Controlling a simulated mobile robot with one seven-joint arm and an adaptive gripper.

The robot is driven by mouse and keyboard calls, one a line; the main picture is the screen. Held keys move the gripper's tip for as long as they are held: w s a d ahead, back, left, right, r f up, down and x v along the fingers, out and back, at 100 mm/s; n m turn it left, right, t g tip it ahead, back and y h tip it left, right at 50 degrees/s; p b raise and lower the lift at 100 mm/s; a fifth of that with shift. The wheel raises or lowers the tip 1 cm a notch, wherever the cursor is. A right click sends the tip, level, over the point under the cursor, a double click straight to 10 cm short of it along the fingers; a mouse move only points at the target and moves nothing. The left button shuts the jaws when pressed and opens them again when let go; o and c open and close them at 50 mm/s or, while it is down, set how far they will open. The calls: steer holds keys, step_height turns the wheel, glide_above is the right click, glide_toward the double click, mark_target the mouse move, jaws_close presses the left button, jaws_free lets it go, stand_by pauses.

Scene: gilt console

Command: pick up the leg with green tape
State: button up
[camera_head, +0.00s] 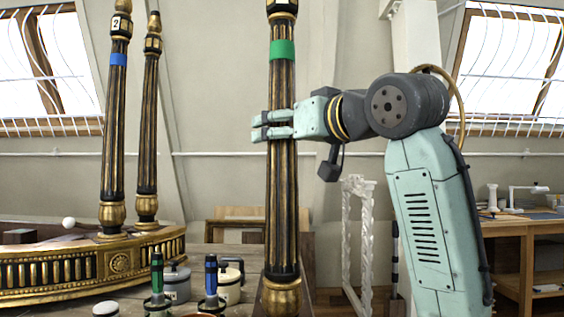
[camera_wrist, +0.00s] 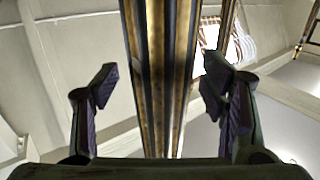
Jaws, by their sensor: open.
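The leg with green tape (camera_head: 281,180) stands upright in the middle of the head view, black and gold fluted, with a green band near its top and a gold foot at the bottom. My gripper (camera_head: 262,126) is level with its upper middle, below the green band, with its fingers reaching across the shaft. In the wrist view the leg (camera_wrist: 162,70) runs between the two open fingers of my gripper (camera_wrist: 160,95), with a gap on each side. The leg's lowest end is cut off by the picture edge.
A leg with blue tape (camera_head: 115,130) and another leg (camera_head: 148,120) stand on a gilt curved console frame (camera_head: 70,270) at left. Jars (camera_head: 230,280) and tools stand low beside the green-taped leg. A wooden workbench (camera_head: 525,250) is at right.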

steer(key=shift+w+a, duration=0.1)
steer(key=shift+w, duration=0.15)
steer(key=shift+c, duration=0.2)
steer(key=shift+r, duration=0.1)
steer(key=c, duration=1.3)
